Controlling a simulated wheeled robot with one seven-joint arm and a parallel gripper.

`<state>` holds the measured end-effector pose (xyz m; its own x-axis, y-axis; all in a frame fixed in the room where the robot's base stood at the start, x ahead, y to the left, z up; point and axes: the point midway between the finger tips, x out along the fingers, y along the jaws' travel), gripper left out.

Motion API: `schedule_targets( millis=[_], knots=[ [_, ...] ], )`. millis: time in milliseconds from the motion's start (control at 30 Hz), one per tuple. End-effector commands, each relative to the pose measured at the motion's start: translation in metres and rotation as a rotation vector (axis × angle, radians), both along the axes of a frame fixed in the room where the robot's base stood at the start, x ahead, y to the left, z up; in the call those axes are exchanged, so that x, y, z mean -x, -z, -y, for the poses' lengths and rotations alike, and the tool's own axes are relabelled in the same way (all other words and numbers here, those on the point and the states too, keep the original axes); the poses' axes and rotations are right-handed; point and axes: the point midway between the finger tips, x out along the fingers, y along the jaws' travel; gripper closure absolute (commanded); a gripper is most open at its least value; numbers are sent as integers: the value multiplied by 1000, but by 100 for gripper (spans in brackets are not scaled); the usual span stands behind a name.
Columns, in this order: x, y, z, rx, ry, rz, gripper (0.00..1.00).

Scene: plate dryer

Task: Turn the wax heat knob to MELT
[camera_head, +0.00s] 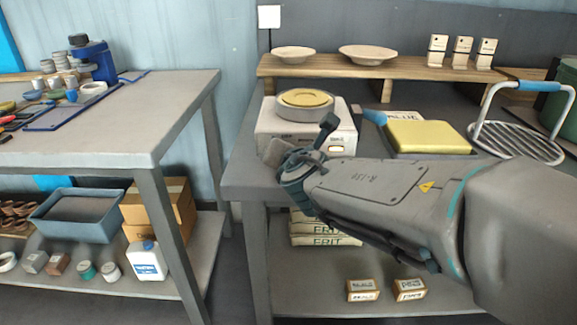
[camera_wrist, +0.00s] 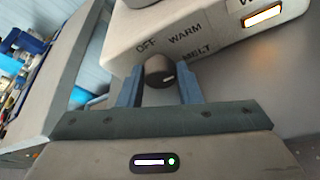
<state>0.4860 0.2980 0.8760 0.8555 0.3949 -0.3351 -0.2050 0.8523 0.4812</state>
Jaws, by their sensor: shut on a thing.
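The wax heater (camera_head: 334,133) is a pale box on the bench, with a round pot of yellow wax (camera_head: 305,98) on top. In the wrist view its front (camera_wrist: 215,28) bears the words OFF, WARM and MELT. The dark round knob (camera_wrist: 159,70) sits below OFF and WARM, left of MELT. A short pale mark shows on the knob's lower right; I cannot tell exactly which word it points to. My gripper (camera_wrist: 158,85) is shut on the knob, one finger on each side. In the head view my gripper (camera_head: 275,153) is at the heater's front left, and the knob is hidden.
A lit orange lamp (camera_wrist: 263,16) is on the heater's front. A yellow slab (camera_head: 428,137) and a wire rack (camera_head: 515,142) are to the right. A wooden shelf (camera_head: 340,66) with plates is behind. A gap separates the left bench (camera_head: 120,125) from this one.

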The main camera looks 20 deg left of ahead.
Motion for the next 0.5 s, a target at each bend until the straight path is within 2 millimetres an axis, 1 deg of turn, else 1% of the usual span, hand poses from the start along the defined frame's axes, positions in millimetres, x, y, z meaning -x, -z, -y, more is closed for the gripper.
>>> schedule_targets(
  millis=[33,500],
  knots=[
    [0,3,-1,-9,-2,-3,92],
    [0,1,0,-32,-2,-10,92]
  ],
)
